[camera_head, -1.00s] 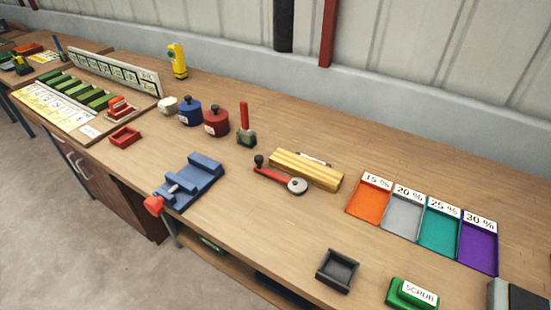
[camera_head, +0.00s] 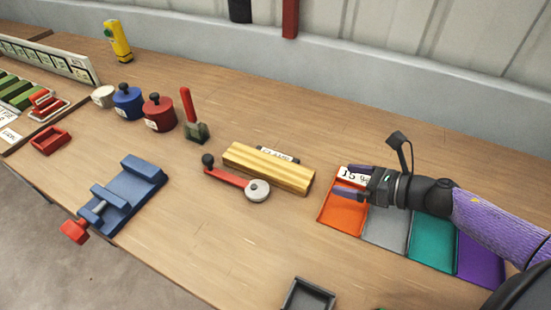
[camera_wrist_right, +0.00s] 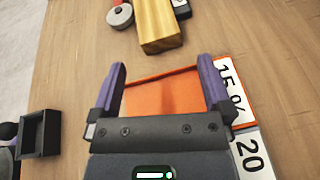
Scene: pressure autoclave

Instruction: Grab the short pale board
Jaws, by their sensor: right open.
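Pale yellow wooden boards (camera_head: 268,168) lie together on the bench, left of the orange tray. They also show at the top of the right wrist view (camera_wrist_right: 157,25). I cannot clearly tell a short board from the others. My right gripper (camera_head: 347,181) is open and empty, above the orange tray (camera_head: 343,213), with its fingers pointing left towards the boards. In the right wrist view its fingertips (camera_wrist_right: 162,66) frame the orange tray, below the near end of the boards. My left gripper is not in view.
A red-handled tool with a round grey end (camera_head: 257,190) lies just in front of the boards. A small label stand (camera_head: 278,152) is behind them. A blue vise (camera_head: 125,195) stands left, a dark tray (camera_head: 308,295) in front.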

